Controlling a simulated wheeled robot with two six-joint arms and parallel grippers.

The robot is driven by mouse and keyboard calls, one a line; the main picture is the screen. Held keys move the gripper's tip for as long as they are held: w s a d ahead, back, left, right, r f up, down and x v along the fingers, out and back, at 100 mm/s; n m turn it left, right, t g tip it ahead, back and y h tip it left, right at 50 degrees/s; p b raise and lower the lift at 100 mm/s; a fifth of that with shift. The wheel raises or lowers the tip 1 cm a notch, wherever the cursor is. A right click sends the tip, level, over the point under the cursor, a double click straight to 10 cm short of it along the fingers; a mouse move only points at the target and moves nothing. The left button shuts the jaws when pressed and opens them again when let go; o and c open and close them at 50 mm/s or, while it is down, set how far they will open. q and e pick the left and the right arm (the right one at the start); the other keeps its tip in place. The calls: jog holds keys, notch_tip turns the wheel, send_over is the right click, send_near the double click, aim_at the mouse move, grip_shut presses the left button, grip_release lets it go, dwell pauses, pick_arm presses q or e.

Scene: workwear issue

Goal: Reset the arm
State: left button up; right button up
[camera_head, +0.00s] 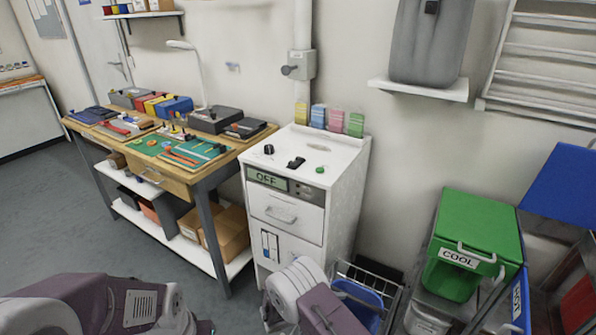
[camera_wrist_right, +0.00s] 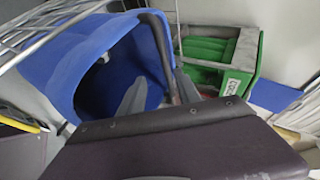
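My right arm (camera_head: 318,305) enters at the bottom middle of the head view, in front of the white cabinet; its fingers are hidden there. In the right wrist view my right gripper (camera_wrist_right: 160,92) shows two grey fingers spread apart, with nothing clearly held between them. They point toward a blue bin (camera_wrist_right: 88,62) with a dark opening, close behind; I cannot tell whether they touch it. My left arm (camera_head: 105,303) lies across the bottom left of the head view, and its fingers are out of the picture.
A white cabinet (camera_head: 340,200) reading OFF stands at the middle. A workbench (camera_head: 180,180) with tools is at left. A wire basket (camera_head: 392,300) with a blue item is beside my right arm. A green COOL bin (camera_head: 480,228) stands at right. The left floor (camera_head: 60,215) is clear.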

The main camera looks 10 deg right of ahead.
jog(key=w+d+r+m+g, duration=0.1)
jog(key=w+d+r+m, duration=0.15)
jog(key=r, duration=0.35)
jog(key=w+d+r+m, duration=0.1)
jog(key=d+r+m, duration=0.1)
jog(key=d+r, duration=0.3)
jog(key=s+d+r+m+g+y, duration=0.2)
jog(key=s+d+r+m+g, duration=0.1)
jog(key=s+r+m, duration=0.35)
jog(key=s+a+r+m+y, duration=0.1)
jog(key=s+a+m+y, duration=0.15)
jog(key=s+m, duration=0.45)
jog(key=s+a+r+m+y, duration=0.1)
jog(key=s+m+y, duration=0.3)
jog(key=m, duration=0.5)
jog(key=s+a+f+m+y, duration=0.3)
jog(key=a+m, duration=0.4)
jog(key=m, duration=1)
notch_tip(320, 180, up, 14)
jog(key=s+p, duration=0.1)
jog(key=p, duration=1.2)
jog(key=shift+s+h+p, duration=0.15)
jog(key=shift+h+p, duration=0.2)
jog(key=shift+p, duration=0.05)
